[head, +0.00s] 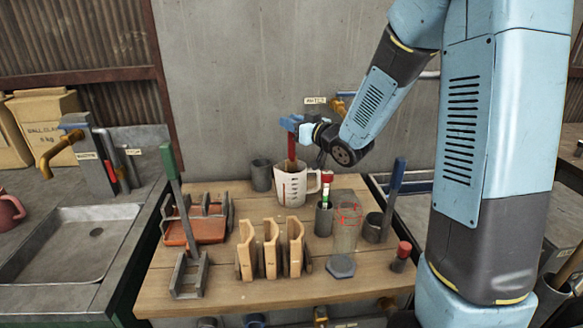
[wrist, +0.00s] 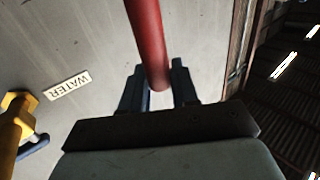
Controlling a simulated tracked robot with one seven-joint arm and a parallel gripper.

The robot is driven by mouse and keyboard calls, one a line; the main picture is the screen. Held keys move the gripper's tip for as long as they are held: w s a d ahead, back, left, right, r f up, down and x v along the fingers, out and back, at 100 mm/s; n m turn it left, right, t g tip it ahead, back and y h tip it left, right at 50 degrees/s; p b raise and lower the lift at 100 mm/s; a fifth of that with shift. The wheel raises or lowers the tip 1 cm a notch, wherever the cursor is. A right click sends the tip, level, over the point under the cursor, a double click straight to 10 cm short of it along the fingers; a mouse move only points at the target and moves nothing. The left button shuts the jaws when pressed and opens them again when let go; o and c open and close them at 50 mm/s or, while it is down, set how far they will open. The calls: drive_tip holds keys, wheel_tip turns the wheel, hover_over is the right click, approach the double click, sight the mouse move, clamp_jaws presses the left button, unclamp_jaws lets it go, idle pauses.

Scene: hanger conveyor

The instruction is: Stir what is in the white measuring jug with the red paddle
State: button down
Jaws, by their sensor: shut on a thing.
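The white measuring jug (head: 296,190), with red markings and a handle on its right, stands upright at the back of the wooden table. The red paddle (head: 291,146) is upright above it; its brownish lower part reaches the jug's mouth and seems to go inside. The jug's contents and the paddle's tip are hidden. My gripper (head: 292,123) is shut on the upper part of the red handle, above the jug. In the wrist view the red paddle (wrist: 147,40) runs between the two dark fingers of my gripper (wrist: 157,88).
A grey cup (head: 261,175) stands just left of the jug. A grey holder (head: 323,220) and a clear beaker (head: 346,232) are at front right, a blue-handled tool (head: 394,187) further right. Wooden stands (head: 270,250) are in front. A yellow tap (wrist: 14,118) is near the WATER label.

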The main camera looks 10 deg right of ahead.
drive_tip(key=shift+r, duration=5.15)
drive_tip(key=shift+r, duration=2.05)
